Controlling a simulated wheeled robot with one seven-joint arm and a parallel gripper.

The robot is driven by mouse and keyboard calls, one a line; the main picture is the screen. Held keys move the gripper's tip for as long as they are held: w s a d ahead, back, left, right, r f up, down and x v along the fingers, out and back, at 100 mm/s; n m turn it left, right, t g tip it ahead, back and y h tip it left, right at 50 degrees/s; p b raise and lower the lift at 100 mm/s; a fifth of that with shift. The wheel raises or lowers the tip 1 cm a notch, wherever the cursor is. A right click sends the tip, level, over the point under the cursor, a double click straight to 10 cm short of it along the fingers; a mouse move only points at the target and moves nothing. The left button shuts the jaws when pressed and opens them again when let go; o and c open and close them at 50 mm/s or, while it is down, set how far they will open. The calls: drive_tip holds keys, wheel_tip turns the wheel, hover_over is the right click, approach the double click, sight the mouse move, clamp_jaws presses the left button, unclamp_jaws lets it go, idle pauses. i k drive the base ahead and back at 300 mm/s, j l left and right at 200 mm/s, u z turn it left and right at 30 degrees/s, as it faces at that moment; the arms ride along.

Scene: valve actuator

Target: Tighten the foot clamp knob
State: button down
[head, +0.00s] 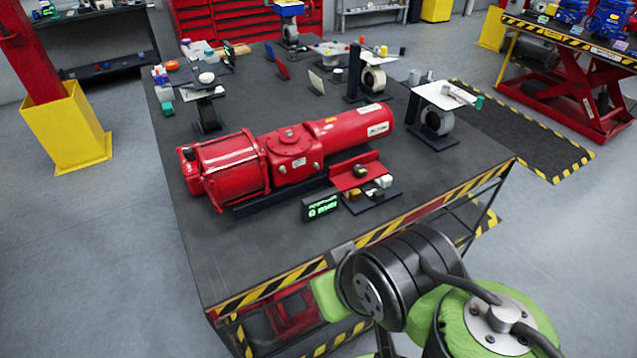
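A red valve actuator (290,155) lies on its side on a dark base on the workbench. At its front right is a small red bracket (345,178) with a dark and yellow knob-like part (360,171) on it. White (384,181) and yellow-brown (354,195) small parts sit on a dark plate just in front. I cannot tell for certain which part is the foot clamp knob. My arm's green and black links fill the bottom right, apart from the actuator. My gripper's fingertips do not show.
A small green-lit display (321,207) stands left of the dark plate. The workbench (230,262) has striped edges and bare room at its front left. Stands with wheel-like parts (373,80) and small items crowd its back. A red lift table (570,80) stands right.

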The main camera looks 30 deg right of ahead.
sight(360, 170)
drive_tip(key=l+u, duration=0.2)
drive_tip(key=u, duration=0.2)
drive_tip(key=l+u, duration=0.25)
drive_tip(key=u, duration=0.15)
drive_tip(key=l+u, duration=0.2)
drive_tip(key=u, duration=0.2)
drive_tip(key=k+l+u, duration=0.1)
drive_tip(key=u, duration=0.3)
drive_tip(key=l, duration=0.1)
